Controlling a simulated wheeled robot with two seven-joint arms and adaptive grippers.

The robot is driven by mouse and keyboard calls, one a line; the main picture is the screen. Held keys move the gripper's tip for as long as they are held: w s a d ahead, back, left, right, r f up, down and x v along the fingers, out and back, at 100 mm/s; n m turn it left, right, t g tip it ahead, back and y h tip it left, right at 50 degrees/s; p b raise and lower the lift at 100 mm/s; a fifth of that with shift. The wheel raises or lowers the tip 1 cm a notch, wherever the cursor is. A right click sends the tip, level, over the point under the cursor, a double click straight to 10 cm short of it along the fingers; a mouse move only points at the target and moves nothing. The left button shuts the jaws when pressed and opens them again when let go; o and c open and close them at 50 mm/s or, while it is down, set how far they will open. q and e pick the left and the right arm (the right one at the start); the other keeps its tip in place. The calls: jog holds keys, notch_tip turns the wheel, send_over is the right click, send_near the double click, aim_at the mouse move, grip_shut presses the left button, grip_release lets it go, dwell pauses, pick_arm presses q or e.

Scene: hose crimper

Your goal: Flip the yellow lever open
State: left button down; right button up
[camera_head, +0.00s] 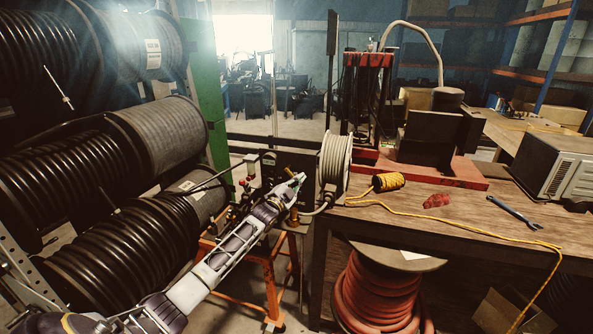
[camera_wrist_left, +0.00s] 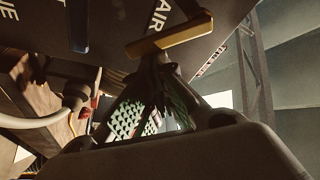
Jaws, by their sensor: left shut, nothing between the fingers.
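The yellow lever (camera_wrist_left: 170,36) shows in the left wrist view as a flat bar lying slantwise against a dark panel (camera_wrist_left: 110,45) with white lettering, partly reading "AIR". My left gripper (camera_wrist_left: 158,62) is shut and empty, its fingertips just below the lever. I cannot tell whether they touch it. In the head view my left gripper (camera_head: 301,178) is at the dark panel area, left of the hose reel. My right gripper is in neither view.
A dark blue lever (camera_wrist_left: 78,25) is beside the yellow one. A pale hose reel (camera_head: 335,158) stands close right of the gripper. The wooden workbench (camera_head: 460,215) holds a yellow rope coil (camera_head: 388,182), a red cloth (camera_head: 436,201) and a wrench (camera_head: 515,212). Large black hose spools (camera_head: 130,240) crowd the left.

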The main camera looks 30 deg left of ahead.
pick_arm(q)
jog(key=m, duration=0.2)
jog(key=a+f+m+g, duration=0.1)
jog(key=m, duration=0.1)
jog(key=f+m, duration=0.1)
jog(key=shift+s+a+f+m+g+h+p, duration=0.15)
jog(key=shift+a+m+g+h+p, duration=0.15)
jog(key=shift+m+h, duration=0.1)
jog(key=shift+d, duration=0.2)
